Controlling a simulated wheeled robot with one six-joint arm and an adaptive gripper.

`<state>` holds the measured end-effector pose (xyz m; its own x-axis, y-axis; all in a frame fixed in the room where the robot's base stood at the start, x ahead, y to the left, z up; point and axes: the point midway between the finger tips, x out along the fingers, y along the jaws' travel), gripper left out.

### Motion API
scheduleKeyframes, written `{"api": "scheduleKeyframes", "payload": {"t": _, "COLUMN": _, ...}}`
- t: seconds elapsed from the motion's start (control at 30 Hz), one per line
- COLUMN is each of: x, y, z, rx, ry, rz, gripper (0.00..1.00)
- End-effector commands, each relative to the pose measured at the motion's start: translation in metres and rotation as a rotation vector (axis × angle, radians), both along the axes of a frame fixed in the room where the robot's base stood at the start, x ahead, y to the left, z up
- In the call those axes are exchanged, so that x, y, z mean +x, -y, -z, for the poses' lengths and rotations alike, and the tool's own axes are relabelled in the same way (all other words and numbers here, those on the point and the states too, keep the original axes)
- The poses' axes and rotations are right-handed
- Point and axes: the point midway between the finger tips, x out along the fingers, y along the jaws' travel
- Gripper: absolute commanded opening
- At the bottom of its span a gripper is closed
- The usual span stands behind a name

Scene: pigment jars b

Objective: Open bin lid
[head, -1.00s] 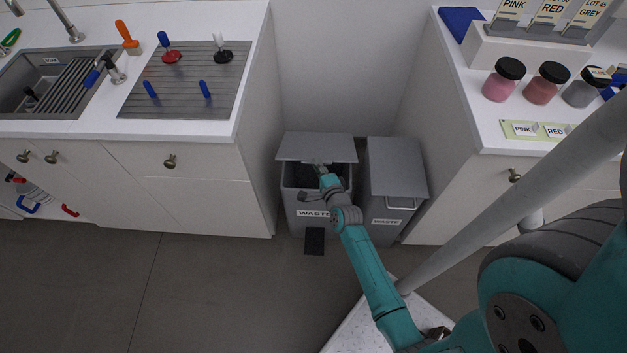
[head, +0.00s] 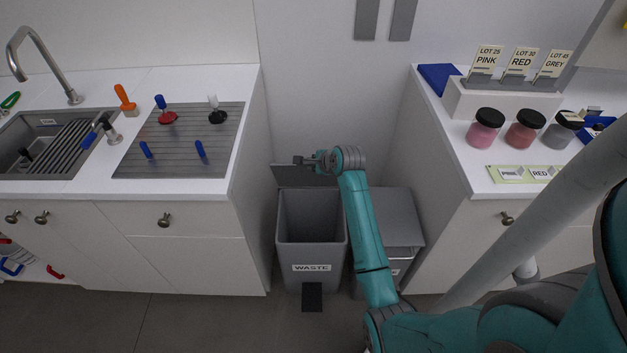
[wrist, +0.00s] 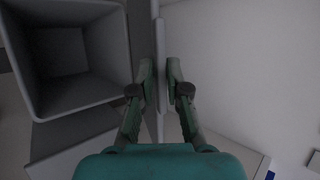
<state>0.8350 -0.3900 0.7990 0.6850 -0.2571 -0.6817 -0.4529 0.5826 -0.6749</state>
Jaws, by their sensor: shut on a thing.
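The left waste bin (head: 311,240) stands on the floor between the two counters, with a "WASTE" label on its front. Its mouth is uncovered and the inside looks empty. Its grey lid (head: 290,176) is tilted up at the back of the bin. My gripper (head: 305,161) is at the lid's upper edge, shut on it. In the wrist view the lid (wrist: 160,60) shows as a thin edge-on plate between the fingers of my gripper (wrist: 160,85), with the open bin (wrist: 75,60) to the left.
A second waste bin (head: 400,215), lid down, stands close on the right, partly behind my arm. The left counter (head: 190,75) and right counter (head: 480,205) flank the bins closely. A black pedal (head: 312,296) lies at the left bin's front. Pigment jars (head: 485,128) stand on the right counter.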

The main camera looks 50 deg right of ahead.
Motion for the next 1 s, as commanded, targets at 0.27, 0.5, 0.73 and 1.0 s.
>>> {"api": "scheduleKeyframes", "payload": {"t": 0.27, "x": 0.028, "y": 0.033, "z": -0.019, "rx": 0.104, "ry": -0.08, "rz": -0.005, "gripper": 0.0}}
{"api": "scheduleKeyframes", "payload": {"t": 0.5, "x": 0.043, "y": 0.051, "z": -0.025, "rx": 0.119, "ry": -0.091, "rz": -0.006, "gripper": 0.0}}
{"api": "scheduleKeyframes", "payload": {"t": 0.73, "x": 0.05, "y": 0.061, "z": -0.028, "rx": 0.118, "ry": -0.09, "rz": -0.006, "gripper": 0.0}}
{"api": "scheduleKeyframes", "payload": {"t": 1.0, "x": 0.052, "y": 0.063, "z": -0.029, "rx": 0.117, "ry": -0.089, "rz": -0.006, "gripper": 0.0}}
